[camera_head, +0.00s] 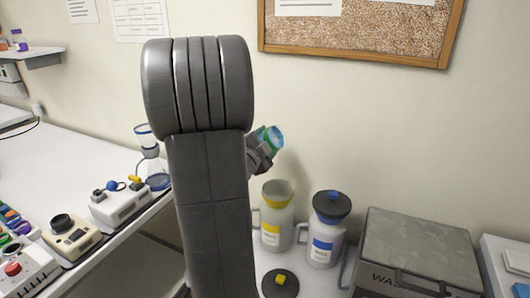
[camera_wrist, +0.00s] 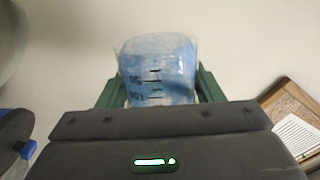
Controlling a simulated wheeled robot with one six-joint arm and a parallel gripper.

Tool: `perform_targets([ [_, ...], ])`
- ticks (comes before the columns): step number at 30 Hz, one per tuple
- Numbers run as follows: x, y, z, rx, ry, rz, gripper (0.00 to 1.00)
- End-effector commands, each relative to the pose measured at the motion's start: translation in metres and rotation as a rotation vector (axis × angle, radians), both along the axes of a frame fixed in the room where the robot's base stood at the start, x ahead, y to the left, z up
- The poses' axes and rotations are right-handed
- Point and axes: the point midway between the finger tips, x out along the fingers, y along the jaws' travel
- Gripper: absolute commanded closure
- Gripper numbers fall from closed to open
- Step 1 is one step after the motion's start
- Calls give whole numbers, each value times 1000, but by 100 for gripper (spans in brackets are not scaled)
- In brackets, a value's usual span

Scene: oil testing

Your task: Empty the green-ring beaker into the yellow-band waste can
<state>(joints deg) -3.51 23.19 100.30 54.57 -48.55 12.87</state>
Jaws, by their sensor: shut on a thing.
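The green-ring beaker (camera_head: 273,138) shows just right of my arm in the head view, tilted, with a green ring and a blue tint. In the wrist view the beaker (camera_wrist: 158,70) is clear with dark markings and blue contents. My gripper (camera_head: 262,150) is shut on it, partly hidden behind my arm; its green fingers flank the beaker in the wrist view. The yellow-band waste can (camera_head: 272,238) stands below the beaker, with an open, yellow-rimmed funnel top. A dark lid with a yellow knob (camera_head: 280,283) lies in front of it. No stream of liquid is visible.
A blue-band can (camera_head: 321,245) with a dark lid stands right of the yellow one. A grey waste box (camera_head: 420,250) is further right. The left bench (camera_head: 75,160) holds a flask (camera_head: 155,172) and several instruments. A corkboard (camera_head: 360,30) hangs above.

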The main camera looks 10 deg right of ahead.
Motion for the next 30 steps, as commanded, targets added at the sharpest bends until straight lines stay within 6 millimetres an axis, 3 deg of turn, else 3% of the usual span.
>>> perform_targets([
  [12,0,0,7,-350,240,1,66],
  [20,0,0,8,-471,320,1,66],
  [30,0,0,10,-790,538,0,66],
])
